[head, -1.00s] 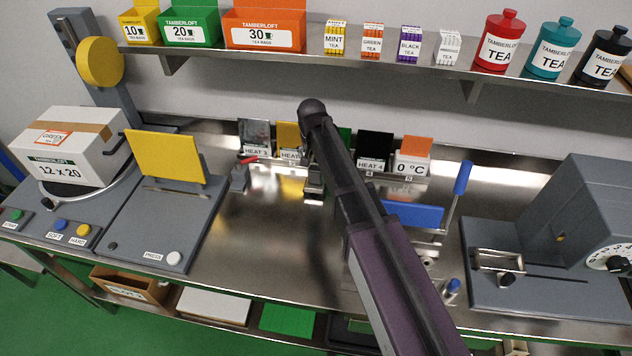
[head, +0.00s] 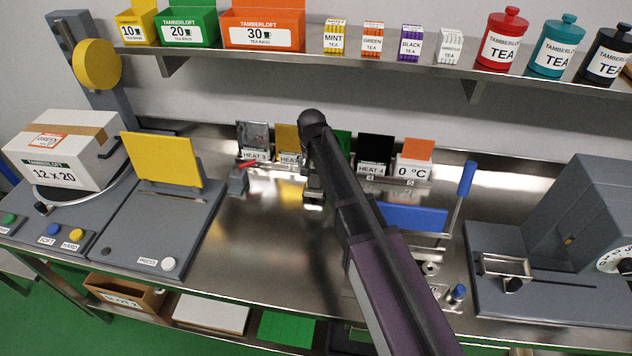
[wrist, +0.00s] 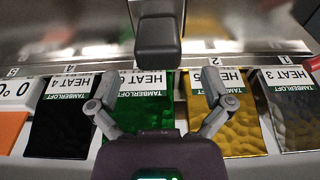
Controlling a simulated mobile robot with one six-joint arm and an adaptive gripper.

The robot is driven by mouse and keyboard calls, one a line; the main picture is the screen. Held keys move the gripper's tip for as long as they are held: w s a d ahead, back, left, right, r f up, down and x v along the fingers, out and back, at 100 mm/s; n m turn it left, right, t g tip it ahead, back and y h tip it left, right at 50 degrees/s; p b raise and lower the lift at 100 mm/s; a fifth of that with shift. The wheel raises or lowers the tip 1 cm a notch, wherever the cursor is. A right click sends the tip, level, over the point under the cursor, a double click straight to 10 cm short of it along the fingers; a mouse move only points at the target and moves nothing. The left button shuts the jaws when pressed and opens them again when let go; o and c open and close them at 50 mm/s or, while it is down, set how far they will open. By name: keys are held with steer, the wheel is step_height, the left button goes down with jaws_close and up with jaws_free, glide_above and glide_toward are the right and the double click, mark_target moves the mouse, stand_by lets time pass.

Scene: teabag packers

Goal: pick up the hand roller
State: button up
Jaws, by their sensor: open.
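A small tool with a red handle (head: 247,163) rests on a dark grey block (head: 238,184) at the left front of the pouch rack. It may be the hand roller, but I cannot tell for sure. Its red end (wrist: 312,64) shows at the right edge of the wrist view. My gripper (wrist: 160,82) is open and empty, with its fingers spread over the green pouch (wrist: 153,108). A dark grey block with a silver part (wrist: 158,38) lies beyond the fingers. In the head view my arm hides most of the gripper.
A rack of pouches stands at the back, with a black pouch (head: 375,147) and an orange one (head: 418,149). A yellow-padded press (head: 162,158) is at left. A blue-handled lever (head: 466,180) and grey machine (head: 580,220) are at right. The shelf (head: 390,68) hangs above.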

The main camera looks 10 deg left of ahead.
mark_target(315, 175)
steer(key=shift+w+f+b, duration=0.25)
steer(key=shift+f+b, duration=1)
steer(key=shift+f, duration=0.05)
steer(key=shift+w+f+b, duration=0.25)
steer(key=shift+f+b, duration=1)
steer(key=c, duration=1.3)
steer(key=shift+r, duration=0.2)
step_height(315, 175, up, 10)
steer(key=p, duration=1)
steer(key=shift+f, duration=0.2)
